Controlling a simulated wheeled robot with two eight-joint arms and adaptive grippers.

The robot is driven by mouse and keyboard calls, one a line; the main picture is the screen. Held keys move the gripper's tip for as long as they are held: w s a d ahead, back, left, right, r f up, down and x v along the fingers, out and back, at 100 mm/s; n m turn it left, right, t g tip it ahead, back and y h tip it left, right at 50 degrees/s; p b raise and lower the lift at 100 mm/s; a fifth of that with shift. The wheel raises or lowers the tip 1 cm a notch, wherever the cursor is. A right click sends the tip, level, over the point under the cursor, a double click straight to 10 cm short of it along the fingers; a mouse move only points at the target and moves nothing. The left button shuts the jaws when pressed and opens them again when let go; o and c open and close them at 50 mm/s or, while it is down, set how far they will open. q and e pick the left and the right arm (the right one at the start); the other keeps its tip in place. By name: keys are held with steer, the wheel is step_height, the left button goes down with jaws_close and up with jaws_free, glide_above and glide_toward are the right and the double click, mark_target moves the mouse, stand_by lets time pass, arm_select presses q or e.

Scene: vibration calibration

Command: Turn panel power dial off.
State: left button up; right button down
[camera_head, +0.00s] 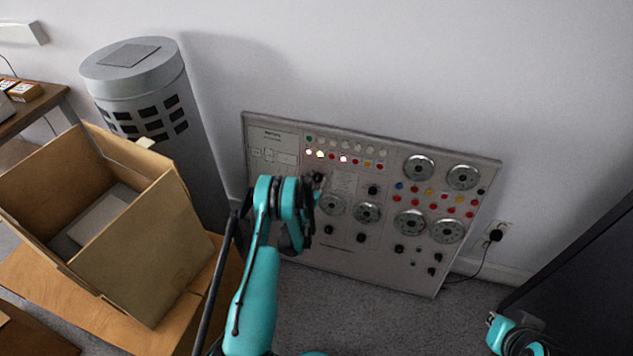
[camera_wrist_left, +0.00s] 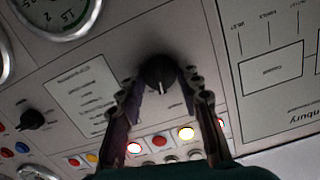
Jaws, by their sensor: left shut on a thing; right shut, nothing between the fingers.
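The grey control panel (camera_head: 345,250) leans against the wall, with dials, gauges and lit lamps on its face. The black power dial (camera_head: 318,178) is at its upper left, below the lamp rows, and is partly hidden by my left gripper (camera_head: 311,187). In the left wrist view, the dial (camera_wrist_left: 160,72) is round with a white pointer mark toward the bottom of the picture. My left gripper's fingers (camera_wrist_left: 162,80) are shut on it, one on each side. My right gripper (camera_head: 507,330) is at the lower right, away from the panel, shut and empty.
An open cardboard box (camera_head: 130,265) stands on a wooden table at left, near my left arm. A grey cylinder (camera_head: 150,100) stands behind it. A dark cabinet (camera_head: 590,290) is at right. A plug and cable (camera_head: 494,236) are beside the panel.

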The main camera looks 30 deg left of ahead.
arm_select(q)
steer(key=n, duration=0.4)
steer(key=shift+a+h, duration=0.1)
steer(key=shift+h, duration=0.3)
steer(key=n, duration=0.4)
steer(key=shift+n, duration=0.3)
steer(key=shift+t+h, duration=0.3)
steer(key=o, duration=1.2)
steer(key=shift+c, duration=0.2)
step_height(320, 180, up, 10)
